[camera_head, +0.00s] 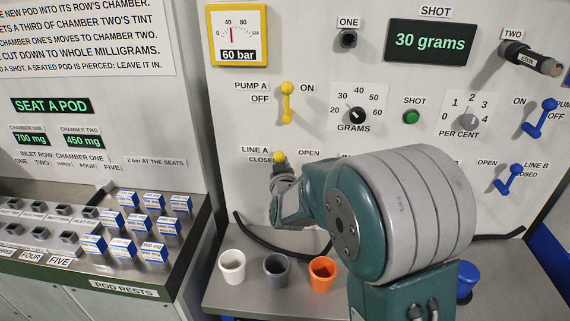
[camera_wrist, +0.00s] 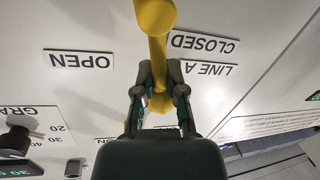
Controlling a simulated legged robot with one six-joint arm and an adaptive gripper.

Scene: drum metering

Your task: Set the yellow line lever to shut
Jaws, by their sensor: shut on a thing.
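The yellow line lever (camera_head: 279,157) is on the panel by the LINE A label, its knob just right of the CLOSED label. In the wrist view the lever (camera_wrist: 158,45) runs between my fingers, with its knob at the top edge, nearer CLOSED than OPEN. My gripper (camera_head: 284,178) is shut on the lever, one finger on each side; in the wrist view the gripper (camera_wrist: 160,75) points at the panel. In the head view my gripper and arm hide the lower part of the lever.
The yellow pump A lever (camera_head: 287,103) stands above, beside the GRAMS dial (camera_head: 356,115). White (camera_head: 232,266), grey (camera_head: 277,271) and orange (camera_head: 322,270) cups stand below my gripper. Blue levers (camera_head: 509,180) are at right. Several pods (camera_head: 153,250) sit at left.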

